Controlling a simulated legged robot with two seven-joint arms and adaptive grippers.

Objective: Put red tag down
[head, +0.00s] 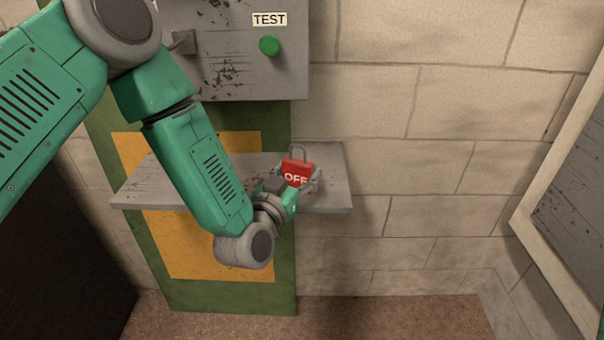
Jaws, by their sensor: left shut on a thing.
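The red tag (296,172) reads "OFF" and has a grey loop at its top. My left gripper (299,184) is shut on the red tag, with its fingers at the tag's lower part. The tag is upright and shows in front of the grey shelf (333,180). I cannot tell whether its bottom touches the shelf, because the gripper hides it. My left arm covers the middle of the shelf. My right gripper is not in view.
A grey panel (290,72) with a green button (269,45) and a "TEST" label (269,19) is above the shelf. The shelf's right end and left end look bare. A framed grey board (575,215) stands at the far right. A dark box (60,260) is at lower left.

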